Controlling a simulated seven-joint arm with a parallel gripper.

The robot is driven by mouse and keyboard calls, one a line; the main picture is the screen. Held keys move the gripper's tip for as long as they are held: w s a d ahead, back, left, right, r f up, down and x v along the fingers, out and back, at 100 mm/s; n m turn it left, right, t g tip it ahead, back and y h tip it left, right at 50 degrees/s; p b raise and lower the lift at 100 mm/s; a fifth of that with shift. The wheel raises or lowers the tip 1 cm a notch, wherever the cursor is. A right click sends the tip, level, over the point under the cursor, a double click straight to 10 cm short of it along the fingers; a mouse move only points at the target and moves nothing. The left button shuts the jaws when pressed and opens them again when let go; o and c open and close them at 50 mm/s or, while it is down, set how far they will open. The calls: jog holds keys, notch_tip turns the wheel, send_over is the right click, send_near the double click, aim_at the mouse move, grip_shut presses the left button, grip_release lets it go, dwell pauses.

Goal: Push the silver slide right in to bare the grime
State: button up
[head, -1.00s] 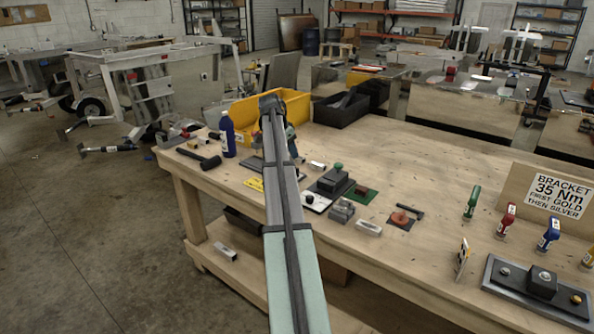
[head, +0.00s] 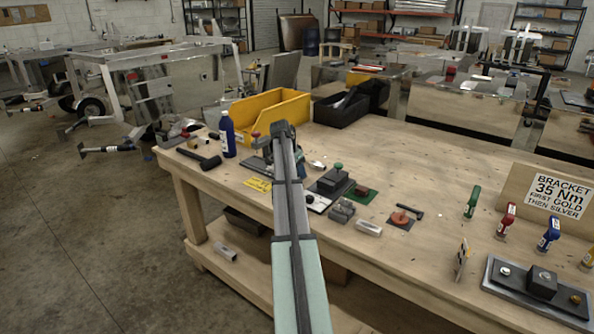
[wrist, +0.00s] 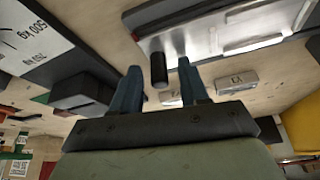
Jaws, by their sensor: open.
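The silver slide (wrist: 225,32) shows in the wrist view as a shiny metal plate with raised pale strips, at the top right. A black cylindrical knob (wrist: 159,72) stands at its near left part. My gripper (wrist: 160,64) is open, with one blue finger on each side of the knob in this view. I cannot tell whether either finger touches it. In the head view my gripper (head: 275,150) is low over the back left of the bench, and my arm hides most of the area there. I cannot make out any grime.
A yellow bin (head: 262,115) and a black bin (head: 342,108) stand behind. A dark block with a green knob (head: 332,178) is close on the right.

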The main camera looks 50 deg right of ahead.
grip_shut()
dwell(0.3)
dwell(0.3)
